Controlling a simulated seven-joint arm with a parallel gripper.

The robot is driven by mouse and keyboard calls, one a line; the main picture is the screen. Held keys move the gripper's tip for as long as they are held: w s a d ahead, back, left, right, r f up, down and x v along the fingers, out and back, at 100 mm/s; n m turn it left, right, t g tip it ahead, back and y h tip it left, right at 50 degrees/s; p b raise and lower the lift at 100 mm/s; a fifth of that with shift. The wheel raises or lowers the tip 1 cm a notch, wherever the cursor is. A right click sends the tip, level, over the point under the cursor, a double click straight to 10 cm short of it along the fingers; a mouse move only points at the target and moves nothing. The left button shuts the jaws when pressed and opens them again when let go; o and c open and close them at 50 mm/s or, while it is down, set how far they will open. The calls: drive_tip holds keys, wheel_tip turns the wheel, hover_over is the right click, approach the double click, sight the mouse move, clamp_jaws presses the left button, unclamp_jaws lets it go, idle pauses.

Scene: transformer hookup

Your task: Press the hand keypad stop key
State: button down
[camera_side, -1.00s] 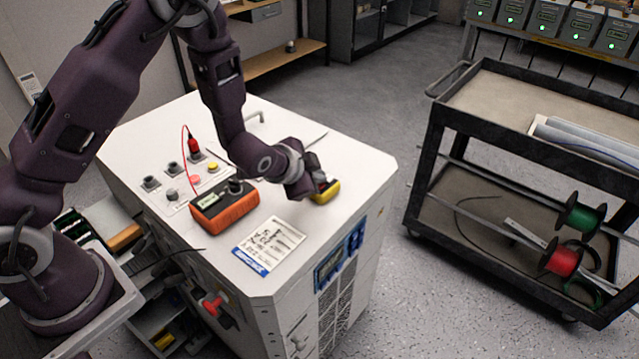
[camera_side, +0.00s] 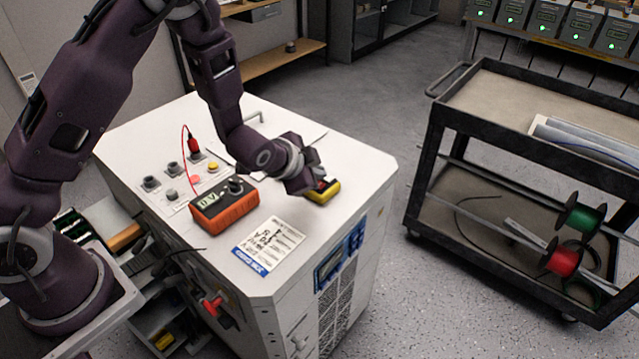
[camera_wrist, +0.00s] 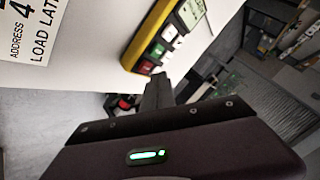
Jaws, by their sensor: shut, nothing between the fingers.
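The hand keypad (camera_side: 327,194) is yellow and lies on the white cabinet top near its right edge. In the wrist view the keypad (camera_wrist: 157,25) shows a small display, white keys, a green key (camera_wrist: 157,50) and a red key (camera_wrist: 146,67) at the near end. My gripper (camera_side: 314,182) is shut and empty at the keypad in the side view. In the wrist view my gripper's fingertips (camera_wrist: 160,82) are just beside the red key end. I cannot tell whether they touch the keypad.
An orange meter (camera_side: 225,207) with a red lead stands left of my gripper, its display lit. A printed card (camera_side: 268,246) lies in front. Sockets and coloured buttons (camera_side: 196,178) are behind the meter. A black cart (camera_side: 520,150) with cable reels stands right, across open floor.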

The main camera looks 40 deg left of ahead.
drive_tip(key=shift+r, duration=2.5)
drive_tip(key=shift+r, duration=0.1)
drive_tip(key=s+a+r+n+g+h, duration=0.15)
drive_tip(key=s+r+n, duration=0.35)
drive_tip(key=s+r, duration=0.95)
drive_tip(key=s+r+n+g, duration=0.2)
drive_tip(key=s, duration=1.6)
drive_tip(key=shift+a+r+n, duration=0.2)
drive_tip(key=shift+a+n, duration=0.2)
drive_tip(key=shift+a, duration=0.05)
drive_tip(key=shift+y, duration=0.25)
